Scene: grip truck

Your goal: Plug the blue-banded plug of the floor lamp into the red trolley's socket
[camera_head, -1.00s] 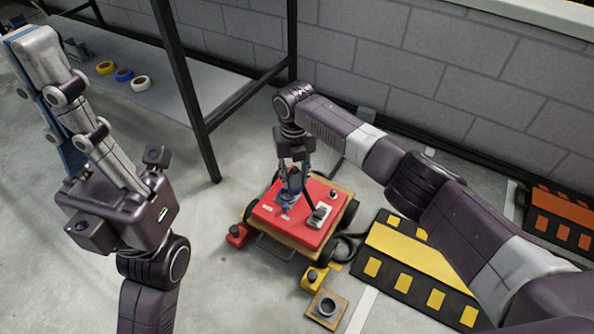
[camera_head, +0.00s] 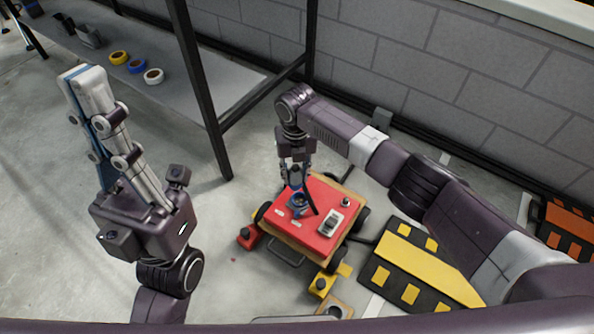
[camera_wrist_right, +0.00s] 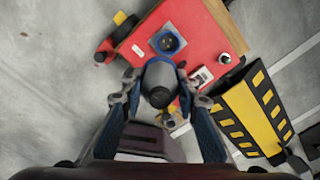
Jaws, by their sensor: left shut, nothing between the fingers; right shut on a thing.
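The red trolley (camera_head: 318,232) stands on the floor in the middle of the head view. Its blue round socket (camera_wrist_right: 168,41) shows clear of the plug in the right wrist view; in the head view it is partly hidden below my right gripper (camera_head: 297,178). My right gripper is shut on a dark grey plug (camera_wrist_right: 160,82), seen near end-on between its fingers (camera_wrist_right: 160,100). The plug is over the trolley top, apart from the socket in the picture; its height above is hard to tell. My left gripper (camera_head: 82,75) is shut, empty and pointing up, away from the trolley.
A grey switch box (camera_head: 330,222) and a small knob sit on the trolley top. A yellow-and-black ramp (camera_head: 425,262) lies to its right. A shelf (camera_head: 190,85) with tape rolls stands at the back left. Open floor lies left of the trolley.

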